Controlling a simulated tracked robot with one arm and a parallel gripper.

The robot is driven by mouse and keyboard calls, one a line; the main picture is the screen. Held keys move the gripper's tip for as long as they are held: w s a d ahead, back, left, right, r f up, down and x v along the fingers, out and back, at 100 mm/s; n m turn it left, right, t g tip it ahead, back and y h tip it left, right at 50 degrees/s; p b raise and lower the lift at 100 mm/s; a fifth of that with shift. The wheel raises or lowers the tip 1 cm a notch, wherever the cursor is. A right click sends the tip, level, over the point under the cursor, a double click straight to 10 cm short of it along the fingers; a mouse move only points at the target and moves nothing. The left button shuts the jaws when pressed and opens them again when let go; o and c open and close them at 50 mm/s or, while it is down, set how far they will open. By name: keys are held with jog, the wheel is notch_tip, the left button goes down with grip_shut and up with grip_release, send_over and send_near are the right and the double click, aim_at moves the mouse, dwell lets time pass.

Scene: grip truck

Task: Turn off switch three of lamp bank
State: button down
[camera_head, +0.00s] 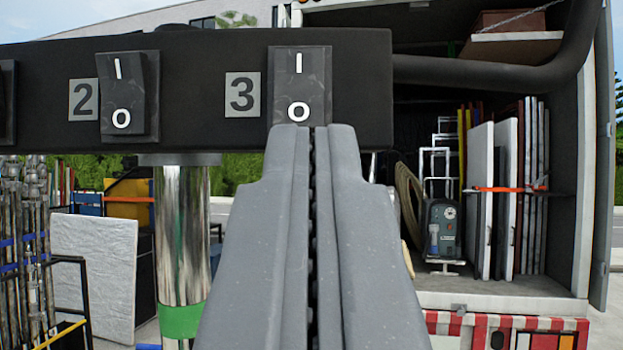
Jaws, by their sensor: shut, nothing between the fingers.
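The lamp bank (200,60) is a black horizontal bar with rocker switches, crossing the upper left of the view. Switch three (299,75) is a dark rocker marked I above and O below, right of the label "3" (242,94). Switch two (124,92) sits to its left beside the label "2" (83,100) and looks tilted differently. My gripper (313,130) is shut and empty. Its fingertips are just below the O of switch three and cover the rocker's bottom edge. I cannot tell whether they touch it.
A chrome post (181,240) stands beneath the bar. A dark cable or tube (490,70) runs right from the bar's end. Behind is an open truck (500,297) with panels (480,200) and a grey machine (442,228). Metal poles (25,240) stand at left.

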jog(key=w, duration=0.2)
jog(key=w+r+p, duration=0.1)
jog(key=w, duration=0.1)
jog(key=w+r, duration=0.1)
jog(key=w, duration=0.1)
jog(key=shift+d+p, duration=0.15)
jog(key=shift+p, duration=0.25)
jog(key=shift+w+f, duration=0.1)
jog(key=shift+w, duration=0.6)
jog(key=t+b, duration=0.1)
jog(key=b, duration=0.2)
send_near(313, 114)
jog(key=shift+r, duration=1.1)
jog(key=w+f+b+v, duration=0.1)
jog(key=b+v, duration=0.1)
jog(key=v, duration=0.6)
jog(key=shift+f+b, duration=0.2)
jog(key=shift+b, duration=0.15)
jog(key=shift+w, duration=0.15)
